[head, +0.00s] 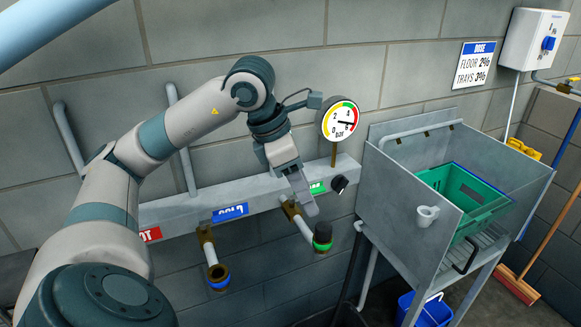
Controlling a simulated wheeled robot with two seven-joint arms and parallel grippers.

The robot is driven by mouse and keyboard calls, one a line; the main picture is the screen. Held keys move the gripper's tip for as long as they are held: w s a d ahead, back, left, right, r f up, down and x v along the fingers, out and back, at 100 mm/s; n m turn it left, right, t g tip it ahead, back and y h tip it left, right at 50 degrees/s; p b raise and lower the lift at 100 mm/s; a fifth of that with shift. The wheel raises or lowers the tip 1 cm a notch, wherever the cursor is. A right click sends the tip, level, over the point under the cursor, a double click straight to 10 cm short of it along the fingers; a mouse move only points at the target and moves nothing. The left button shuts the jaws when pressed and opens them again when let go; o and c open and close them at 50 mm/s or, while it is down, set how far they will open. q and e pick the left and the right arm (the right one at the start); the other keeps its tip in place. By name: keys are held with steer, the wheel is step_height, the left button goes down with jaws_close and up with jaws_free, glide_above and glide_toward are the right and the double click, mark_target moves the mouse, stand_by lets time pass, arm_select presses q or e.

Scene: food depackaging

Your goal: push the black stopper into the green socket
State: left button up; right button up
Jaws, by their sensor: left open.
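The green socket (322,247) is a green ring at the end of a short pale pipe below the wall rail. The black stopper (322,232) stands upright at the mouth of this ring. I cannot tell how deep it sits. My left gripper (308,206) is open, with its fingers pointing down, just above and to the left of the stopper. It looks apart from the stopper, and nothing shows between its fingers. My right gripper is not in view.
A second pipe ends in a blue ring (218,276) to the left. A grey rail (265,198) with coloured labels and a black knob (340,184) runs behind the gripper. A gauge (340,119) is above. A metal sink (415,215) holding a green crate (436,178) stands right.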

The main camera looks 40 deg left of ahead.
arm_select(q)
steer(key=v, duration=0.7)
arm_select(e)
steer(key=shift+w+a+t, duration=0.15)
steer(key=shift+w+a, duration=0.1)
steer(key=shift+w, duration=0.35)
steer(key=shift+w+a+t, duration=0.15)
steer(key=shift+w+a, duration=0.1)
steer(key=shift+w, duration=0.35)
arm_select(q)
steer(key=shift+s, duration=0.1)
